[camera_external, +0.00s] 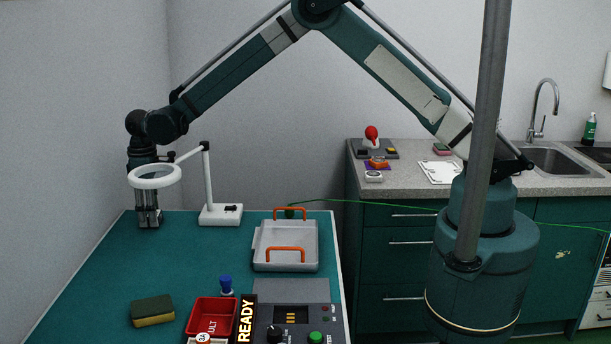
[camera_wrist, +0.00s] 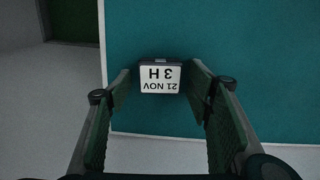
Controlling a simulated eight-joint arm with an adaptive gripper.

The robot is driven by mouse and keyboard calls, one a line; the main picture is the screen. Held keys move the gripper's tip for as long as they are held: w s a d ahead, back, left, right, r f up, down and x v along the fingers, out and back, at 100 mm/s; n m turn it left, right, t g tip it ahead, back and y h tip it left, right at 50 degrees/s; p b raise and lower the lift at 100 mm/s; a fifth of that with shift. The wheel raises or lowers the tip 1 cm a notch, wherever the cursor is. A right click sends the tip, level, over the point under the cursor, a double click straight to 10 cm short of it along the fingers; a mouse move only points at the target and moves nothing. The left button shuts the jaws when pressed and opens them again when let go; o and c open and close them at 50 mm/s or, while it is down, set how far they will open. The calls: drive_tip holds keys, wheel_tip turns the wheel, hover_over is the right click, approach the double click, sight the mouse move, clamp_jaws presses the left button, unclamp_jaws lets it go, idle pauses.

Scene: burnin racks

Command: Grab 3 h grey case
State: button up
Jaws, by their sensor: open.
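In the wrist view a small grey case (camera_wrist: 161,62) stands on the teal table, with a white label reading "21 NOV" and "3 H", upside down in this view. My gripper (camera_wrist: 160,82) is open, with one finger on each side of the case and the case showing between the fingertips. I cannot tell whether the fingers touch it. In the external view my gripper (camera_external: 149,220) points down at the far left corner of the table; the case is hidden there.
A white ring lamp (camera_external: 155,176) stands close to my gripper. A grey tray (camera_external: 285,246) with orange handles, a sponge (camera_external: 152,311), a red bin (camera_external: 212,318), a blue-knobbed stamp (camera_external: 226,285) and a control box (camera_external: 292,318) are nearer the front. The left middle of the table is clear.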

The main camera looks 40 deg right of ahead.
drive_tip(key=c, duration=1)
drive_tip(key=shift+r, duration=0.15)
wheel_tip(320, 180, up, 10)
idle(0.6)
